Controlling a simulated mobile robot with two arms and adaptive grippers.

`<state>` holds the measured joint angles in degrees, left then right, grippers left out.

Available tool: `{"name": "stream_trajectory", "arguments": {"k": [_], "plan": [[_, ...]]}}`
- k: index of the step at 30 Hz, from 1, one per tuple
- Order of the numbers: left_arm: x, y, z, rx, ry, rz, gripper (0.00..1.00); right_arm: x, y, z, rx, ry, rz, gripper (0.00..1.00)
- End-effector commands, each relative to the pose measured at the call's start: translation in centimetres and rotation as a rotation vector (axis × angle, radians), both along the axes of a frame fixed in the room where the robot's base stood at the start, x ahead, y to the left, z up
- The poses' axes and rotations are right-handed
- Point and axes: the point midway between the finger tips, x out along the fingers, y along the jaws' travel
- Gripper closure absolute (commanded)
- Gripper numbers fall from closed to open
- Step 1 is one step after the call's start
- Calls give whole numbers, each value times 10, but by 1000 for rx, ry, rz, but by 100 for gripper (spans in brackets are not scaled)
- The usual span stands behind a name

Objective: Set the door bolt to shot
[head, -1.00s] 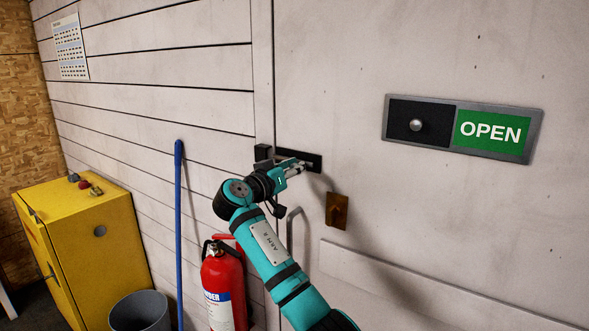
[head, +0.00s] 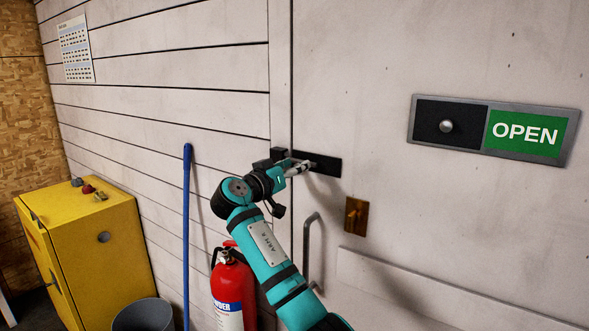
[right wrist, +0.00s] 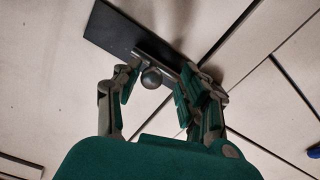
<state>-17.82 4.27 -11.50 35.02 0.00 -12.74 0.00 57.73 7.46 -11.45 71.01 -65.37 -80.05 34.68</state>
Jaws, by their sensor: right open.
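The door bolt's black plate (head: 327,166) is on the door near its left edge. A dark block (head: 267,162) sits left of it, on the frame side. In the right wrist view, the plate (right wrist: 113,32) carries a grey bolt bar (right wrist: 157,52) with a round knob (right wrist: 152,78). My right gripper (head: 303,167) is at the bolt and open. In the wrist view its fingers (right wrist: 155,82) stand on either side of the knob; contact cannot be told. The fingers hide the bar's far end, so how far it reaches into the block is unclear. My left gripper is out of view.
A sign (head: 524,133) on the door reads OPEN. Below the bolt are a brown plate (head: 356,215) and a door handle (head: 308,250). A red extinguisher (head: 232,290), blue pole (head: 187,235), grey bin (head: 143,315) and yellow cabinet (head: 95,245) stand left.

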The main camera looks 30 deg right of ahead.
Motion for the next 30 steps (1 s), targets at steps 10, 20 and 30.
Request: {"name": "stream_trajectory", "arguments": {"k": [10, 20, 30], "plan": [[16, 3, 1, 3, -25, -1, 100, -7, 18, -1, 0, 0, 0, 58], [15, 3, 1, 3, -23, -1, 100, -33, 82, 0, 1, -1, 2, 58], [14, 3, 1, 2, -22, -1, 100, -46, 112, 0, 0, 0, 0, 58]]}}
